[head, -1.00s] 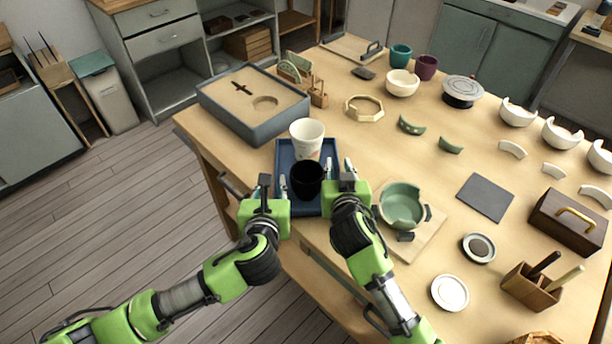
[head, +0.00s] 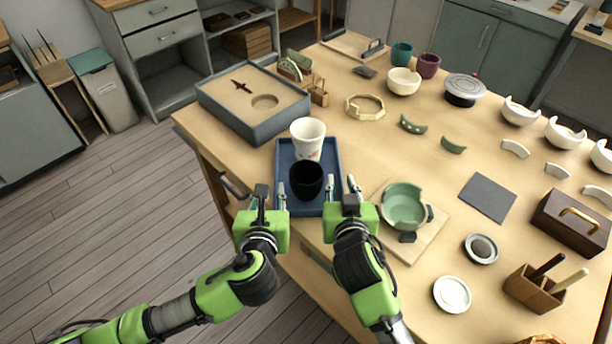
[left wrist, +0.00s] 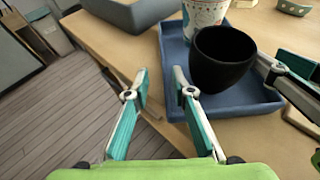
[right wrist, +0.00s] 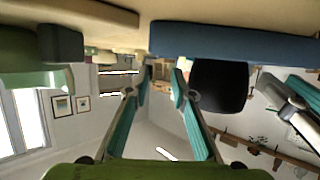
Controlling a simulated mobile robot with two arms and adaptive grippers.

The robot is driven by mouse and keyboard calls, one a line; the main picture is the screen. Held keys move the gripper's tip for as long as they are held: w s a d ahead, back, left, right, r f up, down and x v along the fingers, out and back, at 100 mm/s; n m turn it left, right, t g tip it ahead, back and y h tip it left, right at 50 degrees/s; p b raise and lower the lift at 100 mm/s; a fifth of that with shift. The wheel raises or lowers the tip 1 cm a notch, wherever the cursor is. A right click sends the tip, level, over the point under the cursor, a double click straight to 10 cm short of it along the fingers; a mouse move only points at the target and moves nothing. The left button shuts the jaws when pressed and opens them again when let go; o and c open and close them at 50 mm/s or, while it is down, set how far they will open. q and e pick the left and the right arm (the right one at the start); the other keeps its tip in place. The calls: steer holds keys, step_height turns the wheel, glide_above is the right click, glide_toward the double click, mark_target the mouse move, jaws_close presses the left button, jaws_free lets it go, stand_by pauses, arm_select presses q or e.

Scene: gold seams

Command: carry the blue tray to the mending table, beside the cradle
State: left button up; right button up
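The blue tray (head: 308,208) lies on the wooden mending table (head: 405,280) at its near edge. It bears a white patterned cup (head: 307,138) and a black cup (head: 306,180), both upright. It also shows in the left wrist view (left wrist: 240,105). The cradle (head: 432,232), a wooden board holding a broken green bowl (head: 403,205), is to its right, close by. My left gripper (head: 271,192) is open and empty at the tray's near left corner. My right gripper (head: 341,187) is open and empty at its near right corner, between tray and cradle.
A grey-blue box (head: 245,130) with a cut-out insert stands behind the tray to the left. Broken bowls, shards, a grey mat (head: 486,197) and a brown toolbox (head: 568,222) occupy the right side. Bare floor (head: 110,220) lies to the left.

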arm_select(q)
steer(key=shift+w, duration=0.1)
arm_select(e)
steer(key=shift+s+r, duration=0.65)
steer(key=shift+r, duration=0.15)
steer(key=shift+d, duration=0.1)
